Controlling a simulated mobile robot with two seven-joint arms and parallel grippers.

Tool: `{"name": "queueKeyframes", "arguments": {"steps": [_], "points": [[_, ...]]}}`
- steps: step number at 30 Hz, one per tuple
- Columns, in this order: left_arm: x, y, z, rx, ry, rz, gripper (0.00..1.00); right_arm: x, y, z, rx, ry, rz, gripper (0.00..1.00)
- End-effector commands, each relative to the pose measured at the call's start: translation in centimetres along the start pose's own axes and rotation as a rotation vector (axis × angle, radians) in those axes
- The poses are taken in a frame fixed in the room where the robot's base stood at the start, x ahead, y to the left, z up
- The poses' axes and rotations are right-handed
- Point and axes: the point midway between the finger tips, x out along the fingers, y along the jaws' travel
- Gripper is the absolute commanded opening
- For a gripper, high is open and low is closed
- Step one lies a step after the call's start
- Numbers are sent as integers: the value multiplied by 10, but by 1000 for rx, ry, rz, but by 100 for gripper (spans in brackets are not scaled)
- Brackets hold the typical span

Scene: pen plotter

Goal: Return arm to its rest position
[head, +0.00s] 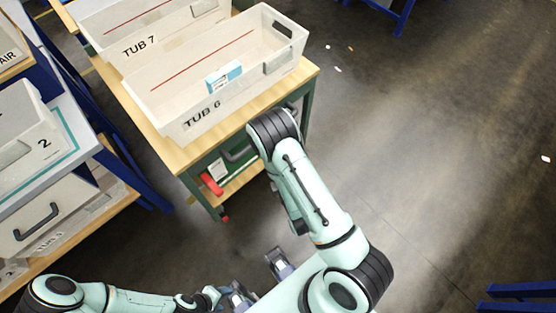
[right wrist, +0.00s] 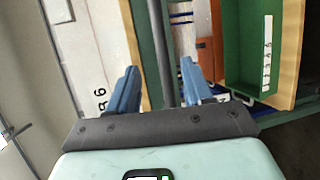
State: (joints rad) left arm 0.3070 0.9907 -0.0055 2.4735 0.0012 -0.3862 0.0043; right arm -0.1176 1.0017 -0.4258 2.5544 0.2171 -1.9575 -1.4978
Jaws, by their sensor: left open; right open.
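My right arm (head: 315,195) reaches up the middle of the head view, its bent joint beside the front right of the TUB 6 table. Its gripper is hidden there. In the right wrist view my right gripper (right wrist: 160,88) is open, its two blue fingers apart. A grey bar shows between them; I cannot tell whether it touches them. My left arm (head: 130,298) lies low along the bottom edge. My left gripper (head: 257,280) is open and empty over the floor, left of my right arm's base.
TUB 6 (head: 170,117) holds a small blue-and-white box (head: 224,76) and stands beside TUB 7 (head: 110,32) on a wood-topped table (head: 307,75). Blue-framed shelving (head: 140,185) stands at left. A green tray (right wrist: 262,45) shows in the right wrist view. The floor at right is mostly clear.

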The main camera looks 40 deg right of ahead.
Motion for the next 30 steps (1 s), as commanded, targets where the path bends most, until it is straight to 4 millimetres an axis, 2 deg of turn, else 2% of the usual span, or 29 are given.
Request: {"name": "queueKeyframes", "arguments": {"steps": [20, 23, 26, 30], "points": [[-2, 0, 0, 0, -1, 0, 55, -1, -3, 0, 12, -1, -12, 51], [-4, 2, 0, 0, 0, 0, 55, -2, -18, 0, 102, -10, -92, 51], [-10, 4, -1, 1, 3, 1, 55, -8, -51, -1, 303, -43, -268, 51], [-20, 8, -3, 3, 7, 2, 55, -35, -110, -15, 694, -170, -608, 51]]}}
